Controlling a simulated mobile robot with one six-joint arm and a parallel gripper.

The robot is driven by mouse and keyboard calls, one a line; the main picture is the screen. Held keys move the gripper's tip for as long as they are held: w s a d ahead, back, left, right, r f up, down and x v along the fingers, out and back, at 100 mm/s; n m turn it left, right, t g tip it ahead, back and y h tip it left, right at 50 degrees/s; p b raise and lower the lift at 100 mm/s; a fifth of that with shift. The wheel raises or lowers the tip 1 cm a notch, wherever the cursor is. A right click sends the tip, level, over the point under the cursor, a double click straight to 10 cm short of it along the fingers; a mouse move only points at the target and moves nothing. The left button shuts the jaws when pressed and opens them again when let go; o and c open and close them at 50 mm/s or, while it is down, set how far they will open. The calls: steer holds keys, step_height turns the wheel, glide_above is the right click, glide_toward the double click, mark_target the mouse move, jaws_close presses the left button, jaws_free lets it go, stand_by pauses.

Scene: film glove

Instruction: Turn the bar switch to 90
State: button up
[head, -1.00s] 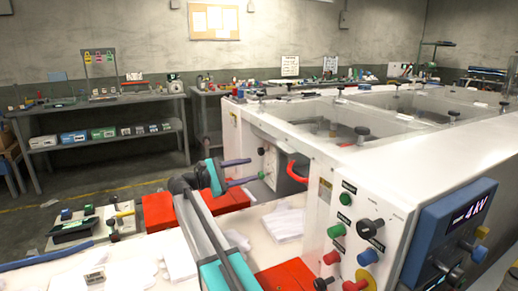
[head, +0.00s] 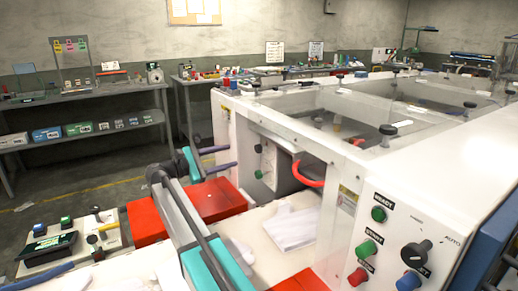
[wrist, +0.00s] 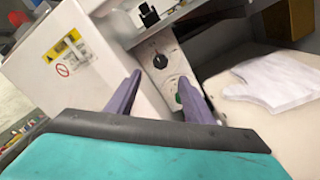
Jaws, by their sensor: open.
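A small white panel inside the machine's opening carries a black rotary knob (head: 258,149) with a green round control (head: 258,174) below it. The black knob also shows in the wrist view (wrist: 160,61), with a light pointer mark; the scale around it is too small to read. My gripper (head: 232,155) is open and empty, its purple fingers pointing at this panel from the left. In the wrist view the fingers (wrist: 159,77) straddle the line to the knob, apart from it. Another black knob (head: 415,253) with printed labels, one reading AUTO, is on the outer front panel.
A red curved handle (head: 307,175) stands right of the small panel. White gloves (head: 290,228) lie on the pale surface below, between red blocks (head: 217,200). Green, red and blue buttons sit on the front panel. The machine's white side wall borders the opening.

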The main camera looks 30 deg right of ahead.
mark_target(256, 150)
steer(key=shift+d, duration=0.25)
steer(key=d, duration=1.3)
steer(key=shift+s+d, duration=0.35)
steer(key=shift+s, duration=0.05)
steer(key=c, duration=1)
